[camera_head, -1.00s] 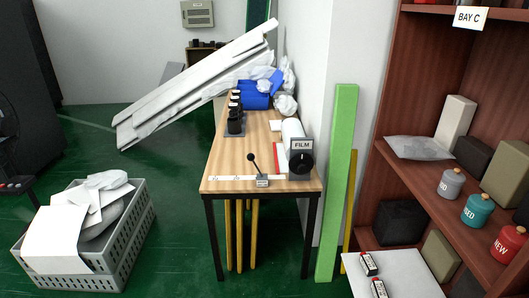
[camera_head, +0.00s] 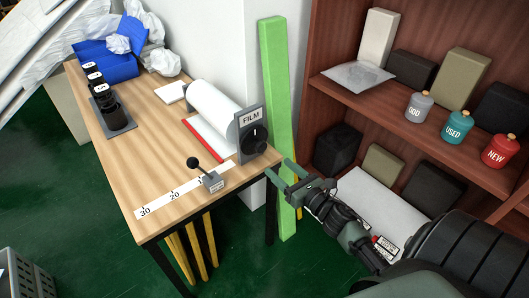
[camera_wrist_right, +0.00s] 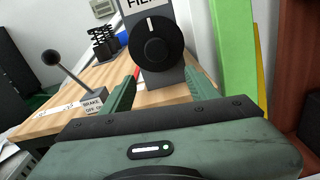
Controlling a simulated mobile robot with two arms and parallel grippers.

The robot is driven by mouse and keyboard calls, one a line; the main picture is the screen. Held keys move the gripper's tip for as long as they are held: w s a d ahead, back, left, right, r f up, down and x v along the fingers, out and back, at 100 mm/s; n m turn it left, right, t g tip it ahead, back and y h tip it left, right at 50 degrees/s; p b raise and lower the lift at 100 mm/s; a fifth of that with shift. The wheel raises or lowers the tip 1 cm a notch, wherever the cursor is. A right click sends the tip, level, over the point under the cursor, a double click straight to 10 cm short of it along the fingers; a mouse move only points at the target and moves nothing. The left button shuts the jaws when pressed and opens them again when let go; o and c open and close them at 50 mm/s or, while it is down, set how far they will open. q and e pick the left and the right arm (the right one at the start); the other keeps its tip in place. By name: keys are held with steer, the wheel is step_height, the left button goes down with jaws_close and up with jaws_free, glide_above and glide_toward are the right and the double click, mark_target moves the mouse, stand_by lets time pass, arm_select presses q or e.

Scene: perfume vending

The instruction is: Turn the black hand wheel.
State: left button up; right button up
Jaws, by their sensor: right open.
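The black hand wheel (camera_head: 254,137) is on the front of the grey FILM stand (camera_head: 247,120), at the near right corner of the wooden table. In the right wrist view the wheel (camera_wrist_right: 156,46) faces me, with a white mark near its top. My right gripper (camera_head: 279,168) is open and empty, in front of the wheel and a little below it. In the wrist view its fingers (camera_wrist_right: 160,82) are spread below the wheel, left and right of it, and do not appear to touch it. My left gripper is not in view.
A brake lever (camera_head: 212,182) with a black ball stands left of the wheel. A white film roll (camera_head: 212,105) lies behind the stand. A green post (camera_head: 277,110) rises close on the right. The shelf (camera_head: 330,92) stands further right.

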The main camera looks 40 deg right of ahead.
mark_target(263, 148)
steer(key=shift+n, duration=0.7)
steer(key=w, duration=0.2)
steer(key=w+r, duration=0.1)
steer(key=w, duration=0.1)
steer(key=w+r+p, duration=0.1)
steer(key=w, duration=0.2)
steer(key=shift+a, duration=0.2)
steer(key=shift+w, duration=0.45)
jaws_close()
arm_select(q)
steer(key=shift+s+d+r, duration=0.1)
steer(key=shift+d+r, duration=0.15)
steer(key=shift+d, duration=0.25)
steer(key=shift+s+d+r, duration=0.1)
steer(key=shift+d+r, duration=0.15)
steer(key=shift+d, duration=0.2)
